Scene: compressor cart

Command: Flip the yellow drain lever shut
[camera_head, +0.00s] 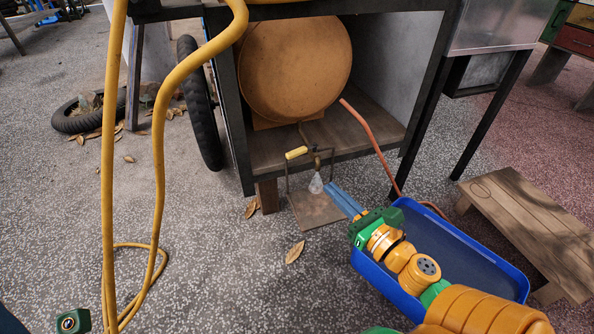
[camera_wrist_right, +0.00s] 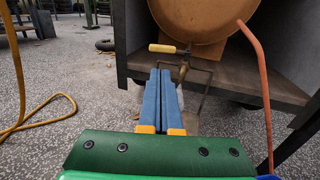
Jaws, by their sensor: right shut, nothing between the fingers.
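The yellow drain lever (camera_head: 297,153) sticks out to the left, roughly level, from a brass valve (camera_head: 317,160) under the orange tank (camera_head: 295,68). In the right wrist view the yellow lever (camera_wrist_right: 162,48) lies just beyond the fingertips. A pale, spray-like cone (camera_head: 316,184) hangs below the valve. My right gripper (camera_head: 332,187) is shut and empty, its blue fingers pointing at the valve from the lower right. The fingers (camera_wrist_right: 160,73) partly hide the area beneath the lever in the right wrist view. Whether they touch anything is unclear. My left gripper's fingers are not visible.
A thin wire frame with a flat plate (camera_head: 316,212) stands below the valve. A red hose (camera_head: 374,140) runs down at the right. A blue tray (camera_head: 470,232) lies under my right arm. A yellow hose (camera_head: 158,150) hangs at left. A wooden bench (camera_head: 530,215) stands right.

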